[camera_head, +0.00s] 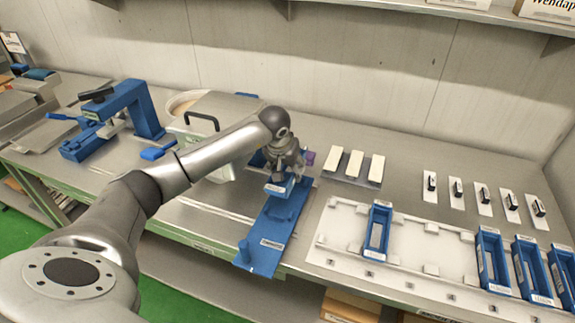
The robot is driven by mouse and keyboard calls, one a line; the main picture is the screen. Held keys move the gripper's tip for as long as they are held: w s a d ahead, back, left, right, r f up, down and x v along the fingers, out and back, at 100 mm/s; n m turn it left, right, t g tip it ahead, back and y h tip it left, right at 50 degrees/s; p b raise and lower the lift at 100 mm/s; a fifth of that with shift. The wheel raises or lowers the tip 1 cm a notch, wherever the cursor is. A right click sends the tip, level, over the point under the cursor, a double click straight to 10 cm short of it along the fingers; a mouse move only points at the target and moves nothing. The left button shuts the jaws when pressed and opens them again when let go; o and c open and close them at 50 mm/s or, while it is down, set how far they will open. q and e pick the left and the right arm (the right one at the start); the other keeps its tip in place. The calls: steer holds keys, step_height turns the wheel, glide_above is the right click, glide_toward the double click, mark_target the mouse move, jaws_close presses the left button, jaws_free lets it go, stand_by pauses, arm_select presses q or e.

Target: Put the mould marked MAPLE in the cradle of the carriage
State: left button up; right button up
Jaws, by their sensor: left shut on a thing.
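My left gripper (287,172) is over the blue carriage track (262,245) in the middle of the bench. It points down and is shut on a small blue mould (277,189) with a white label too small to read. The mould is at or just above the track's far part; I cannot tell whether it touches the cradle, which the gripper and mould largely hide. Other blue moulds stand on the white rack: one alone (378,236) at its left, and several at the right (492,262). Their lettering is not legible. My right gripper is not in view.
A blue press-like frame (140,108) is at left. Three cream bars (356,164) lie behind the white rack (330,236). Several small black-handled tags (457,188) stand at right. A wall closes off the back.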

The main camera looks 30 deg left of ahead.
arm_select(q)
steer(key=shift+f+b, duration=2.6)
steer(key=shift+f, duration=1.05)
steer(key=shift+b, duration=0.45)
steer(key=shift+f, duration=0.2)
steer(key=shift+f+b, duration=0.2)
steer(key=shift+b, duration=0.25)
steer(key=shift+f+b, duration=0.2)
steer(key=shift+b, duration=0.15)
steer(key=o, duration=1.3)
